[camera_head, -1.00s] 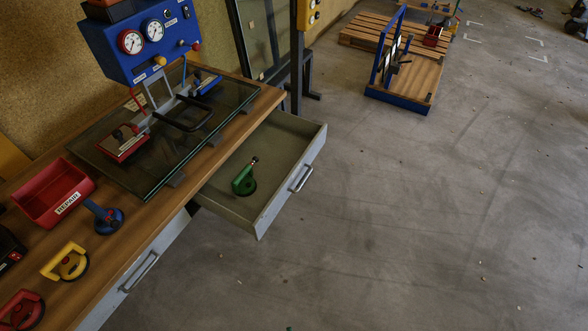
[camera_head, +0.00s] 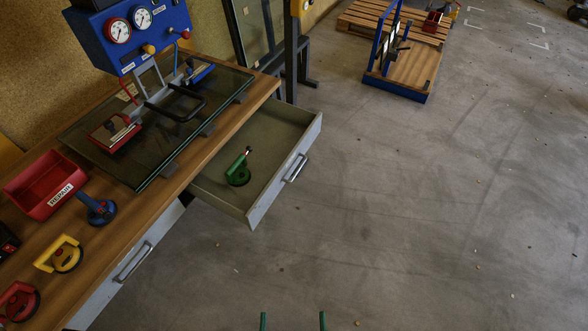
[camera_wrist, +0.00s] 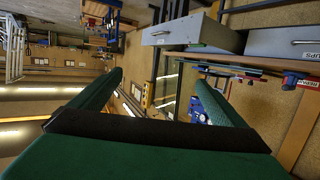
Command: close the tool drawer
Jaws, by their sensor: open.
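The tool drawer (camera_head: 276,190) is pulled out from under the workbench, with its grey front and bar handle (camera_head: 296,168) facing the open floor. A green suction-type tool (camera_head: 239,172) lies inside it. In the wrist view the drawer front (camera_wrist: 184,31) shows at the upper middle, seen at a turned angle. My gripper (camera_head: 293,318) shows only as two green fingertips at the bottom edge of the head view, apart from the drawer. In the wrist view its green fingers (camera_wrist: 158,90) are spread with nothing between them.
The workbench (camera_head: 150,205) carries a glass panel (camera_head: 160,130), a blue gauge box (camera_head: 135,30), a red bin (camera_head: 45,184) and suction cups. A second drawer (camera_head: 132,262) sits shut at the lower left. A wooden cart (camera_head: 408,75) stands farther back. Floor right of the drawer is clear.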

